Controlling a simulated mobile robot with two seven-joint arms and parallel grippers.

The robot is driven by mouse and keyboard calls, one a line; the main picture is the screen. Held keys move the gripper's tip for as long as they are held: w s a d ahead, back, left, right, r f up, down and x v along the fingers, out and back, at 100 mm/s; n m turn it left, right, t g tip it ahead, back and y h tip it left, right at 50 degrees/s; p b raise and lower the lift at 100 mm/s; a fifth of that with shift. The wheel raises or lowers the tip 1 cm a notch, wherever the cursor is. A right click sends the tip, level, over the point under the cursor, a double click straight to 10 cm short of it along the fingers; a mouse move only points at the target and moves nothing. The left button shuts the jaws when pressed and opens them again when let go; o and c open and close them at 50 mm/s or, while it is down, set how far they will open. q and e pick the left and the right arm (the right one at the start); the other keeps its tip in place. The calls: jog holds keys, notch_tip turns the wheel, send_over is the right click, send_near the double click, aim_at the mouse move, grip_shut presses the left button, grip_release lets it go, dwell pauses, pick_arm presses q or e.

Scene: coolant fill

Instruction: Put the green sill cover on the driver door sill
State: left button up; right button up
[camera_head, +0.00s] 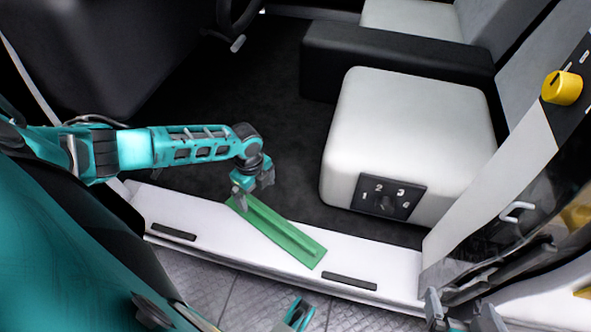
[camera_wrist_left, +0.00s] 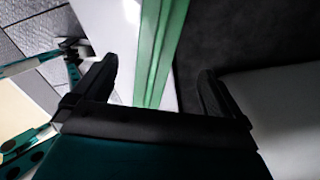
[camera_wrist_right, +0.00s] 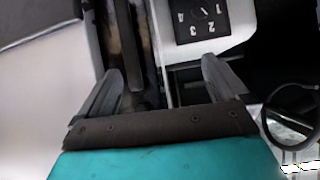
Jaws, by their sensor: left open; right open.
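The green sill cover (camera_head: 278,232) is a long ridged strip. It appears to lie askew across the white door sill (camera_head: 205,218), its upper left end by the inner edge and its lower right end nearer the middle. My left gripper (camera_head: 250,190) is at the cover's upper left end, open. In the left wrist view the cover (camera_wrist_left: 160,50) shows between and beyond the open fingers (camera_wrist_left: 160,88); I cannot tell whether they touch it. My right gripper (camera_head: 465,316) is open and empty at the lower right, away from the cover. It also shows in the right wrist view (camera_wrist_right: 165,80).
A white seat base (camera_head: 400,125) with a numbered dial panel (camera_head: 388,198) stands inside the sill. The dark cab floor (camera_head: 270,110) is clear. A white pillar (camera_head: 490,180) with a yellow knob (camera_head: 562,88) rises at the right. Two dark slots (camera_head: 349,282) mark the sill.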

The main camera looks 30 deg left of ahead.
pick_arm(q)
jog(key=s+d+n+t+h, duration=0.2)
jog(key=d, duration=0.8)
jog(key=s+d+n+t+h, duration=0.2)
jog(key=d+n, duration=0.1)
jog(key=d, duration=0.7)
jog(key=d+r+n+t+h, duration=0.1)
jog(key=d+r+n+t, duration=0.2)
jog(key=d+r+n, duration=0.15)
jog(key=s+a+r+n+t+y, duration=0.2)
jog(key=a+r+n+t, duration=0.1)
jog(key=r+n, duration=0.3)
jog(key=shift+s+a+r+n+t, duration=0.2)
jog(key=shift+a+r+n+t, duration=0.3)
jog(key=shift+r, duration=0.45)
